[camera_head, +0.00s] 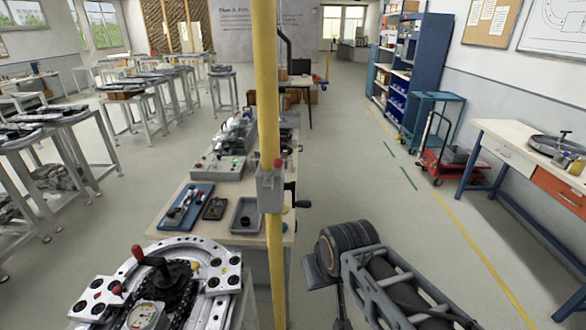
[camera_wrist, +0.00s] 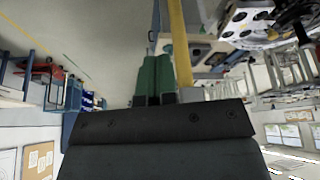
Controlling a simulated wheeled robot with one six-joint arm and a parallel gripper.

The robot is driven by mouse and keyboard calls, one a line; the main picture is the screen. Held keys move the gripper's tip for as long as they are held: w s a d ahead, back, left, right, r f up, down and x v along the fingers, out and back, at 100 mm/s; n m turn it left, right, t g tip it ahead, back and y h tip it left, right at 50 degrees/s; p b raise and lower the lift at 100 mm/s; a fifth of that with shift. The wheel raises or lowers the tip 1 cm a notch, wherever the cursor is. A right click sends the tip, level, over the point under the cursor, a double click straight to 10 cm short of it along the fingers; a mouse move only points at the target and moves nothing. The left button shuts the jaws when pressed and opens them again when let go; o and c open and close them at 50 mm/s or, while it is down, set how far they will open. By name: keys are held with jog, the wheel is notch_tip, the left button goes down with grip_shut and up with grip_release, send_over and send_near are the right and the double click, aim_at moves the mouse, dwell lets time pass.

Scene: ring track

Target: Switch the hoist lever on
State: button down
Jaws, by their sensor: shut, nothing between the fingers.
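A grey box (camera_head: 271,190) is fixed on the yellow post (camera_head: 266,90) in the middle of the head view. A small red knob (camera_head: 277,163) shows at its top, and a black handle (camera_head: 302,204) sticks out to its right. Which of these is the hoist lever I cannot tell for certain. My gripper (camera_wrist: 156,60) shows in the wrist view with its green fingers together and nothing between them. The yellow post (camera_wrist: 180,45) passes close beside the fingers in that view; whether they touch is unclear. The fingers cannot be made out in the head view.
A ring track (camera_head: 215,300) with red-knobbed levers stands at the front left. A workbench (camera_head: 180,232) with trays and devices lies behind the post. A red cart (camera_head: 440,165) and a side table (camera_head: 510,140) stand at the right. The floor between is clear.

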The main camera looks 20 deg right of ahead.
aim_at(275, 169)
jog(key=w+a+m+y+b, duration=0.2)
jog(key=w+m+y+b, duration=0.4)
jog(key=w+y+b, duration=0.35)
jog(key=w+d+r+t+y+b, duration=0.1)
jog(key=w+d+r+t+y, duration=0.2)
jog(key=d, duration=0.3)
jog(key=w+d+r+t+y+b, duration=0.2)
jog(key=w+d+r+y, duration=0.1)
jog(key=d+r+y, duration=0.2)
jog(key=shift+w+d+r+m+t+y, duration=0.3)
jog(key=shift+d+y, duration=0.35)
jog(key=shift+d, duration=0.55)
jog(key=shift+s, duration=0.1)
jog(key=p+x, duration=0.3)
jog(key=x, duration=1.1)
